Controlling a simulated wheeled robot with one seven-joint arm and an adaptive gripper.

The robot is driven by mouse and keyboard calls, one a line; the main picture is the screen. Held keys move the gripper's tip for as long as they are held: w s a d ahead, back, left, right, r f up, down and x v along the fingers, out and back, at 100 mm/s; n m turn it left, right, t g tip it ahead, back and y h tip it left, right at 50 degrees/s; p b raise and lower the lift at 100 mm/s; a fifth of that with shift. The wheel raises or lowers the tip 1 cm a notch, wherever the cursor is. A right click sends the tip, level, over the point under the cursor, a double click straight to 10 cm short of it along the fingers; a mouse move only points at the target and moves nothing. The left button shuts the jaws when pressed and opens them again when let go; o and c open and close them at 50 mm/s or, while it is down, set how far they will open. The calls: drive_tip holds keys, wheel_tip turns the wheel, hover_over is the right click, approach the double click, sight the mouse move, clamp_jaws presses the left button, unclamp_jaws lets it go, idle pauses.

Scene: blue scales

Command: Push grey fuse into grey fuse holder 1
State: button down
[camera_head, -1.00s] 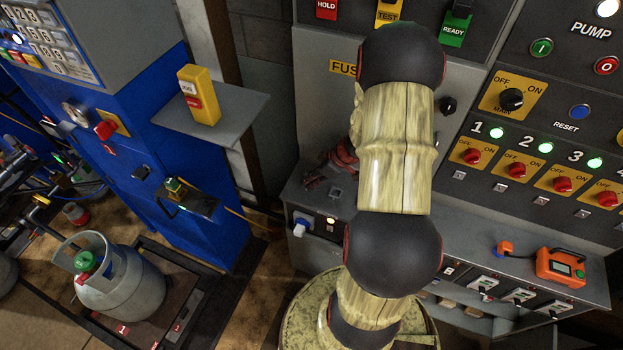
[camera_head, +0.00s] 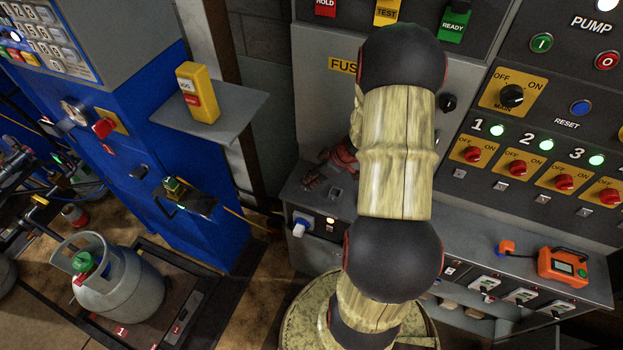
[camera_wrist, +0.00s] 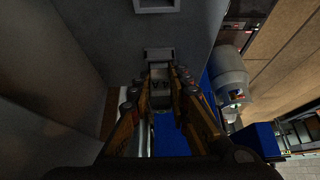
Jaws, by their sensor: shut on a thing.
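In the wrist view, my gripper (camera_wrist: 162,88) is shut on a small grey fuse (camera_wrist: 159,75) with dark marks on it. The fuse sits between the two fingertips. Just beyond its far end is a grey fuse holder (camera_wrist: 158,53) on a grey panel; I cannot tell whether the fuse touches it or is inside it. Another grey holder (camera_wrist: 156,5) shows at the top edge. No number is readable on either.
The grey cabinet ledge (camera_head: 310,205) lies below the panel marked FUSE. To the left are a shelf (camera_head: 225,112) with a yellow box (camera_head: 198,93), a blue machine (camera_head: 110,130) and a gas cylinder (camera_head: 120,290).

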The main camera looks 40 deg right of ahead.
sight(312, 191)
drive_tip(key=shift+s+a+f+b, duration=0.2)
drive_tip(key=shift+s+f+b, duration=0.2)
drive_tip(key=shift+f, duration=0.35)
drive_tip(key=shift+s+a+f+b, duration=0.2)
drive_tip(key=shift+s+f+b, duration=0.1)
drive_tip(key=shift+f+b, duration=0.3)
drive_tip(key=shift+f, duration=0.1)
drive_tip(key=c, duration=2)
unclamp_jaws()
drive_tip(key=shift+o, duration=1.4)
drive_tip(key=shift+w+a+f, duration=0.1)
drive_tip(key=shift+w+f, duration=0.1)
drive_tip(key=shift+w, duration=0.35)
drive_tip(key=shift+o, duration=0.7)
drive_tip(key=shift+w+d, duration=0.1)
drive_tip(key=shift+d, duration=0.1)
drive_tip(key=shift+r, duration=0.1)
drive_tip(key=shift+d+r, duration=0.1)
drive_tip(key=shift+r, duration=0.05)
drive_tip(key=shift+d+r+p, duration=0.15)
drive_tip(key=shift+r+p, duration=0.1)
drive_tip(key=shift+p, duration=0.1)
